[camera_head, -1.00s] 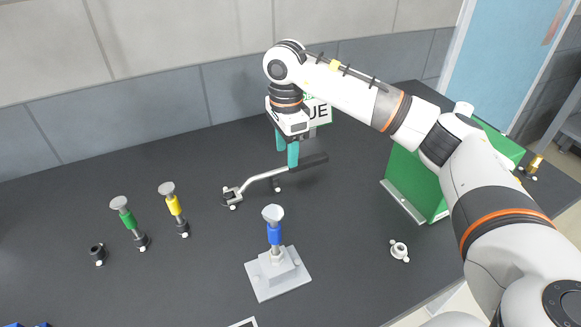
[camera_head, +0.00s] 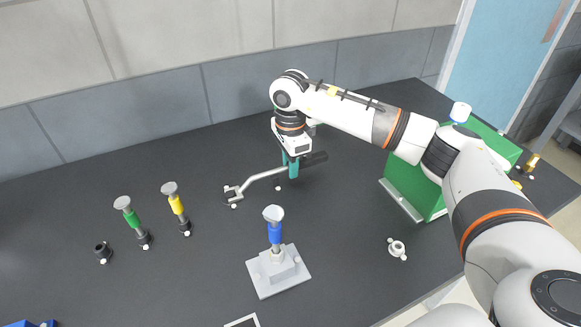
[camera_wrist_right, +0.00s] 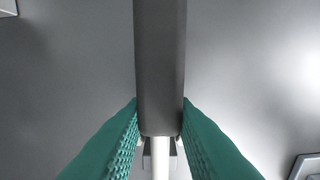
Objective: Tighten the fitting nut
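A wrench with a black handle (camera_head: 313,159) and a silver shaft (camera_head: 262,176) is in the head view, its open jaw end (camera_head: 233,191) pointing left. My right gripper (camera_head: 290,170) has its teal fingers closed around the handle. In the wrist view the fingers press both sides of the dark handle (camera_wrist_right: 160,75). The wrench seems slightly raised off its rests. A pale fitting nut (camera_head: 277,256) appears at the foot of a blue-banded post (camera_head: 275,234) on a grey block (camera_head: 296,277), front right of the wrench jaw. My left gripper is not in view.
Green (camera_head: 132,219) and yellow (camera_head: 177,204) posts stand at left beside a short black socket (camera_head: 103,251). A green box (camera_head: 435,192) stands at right, with a small white fitting (camera_head: 397,248) before it. The black table is clear between wrench and block.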

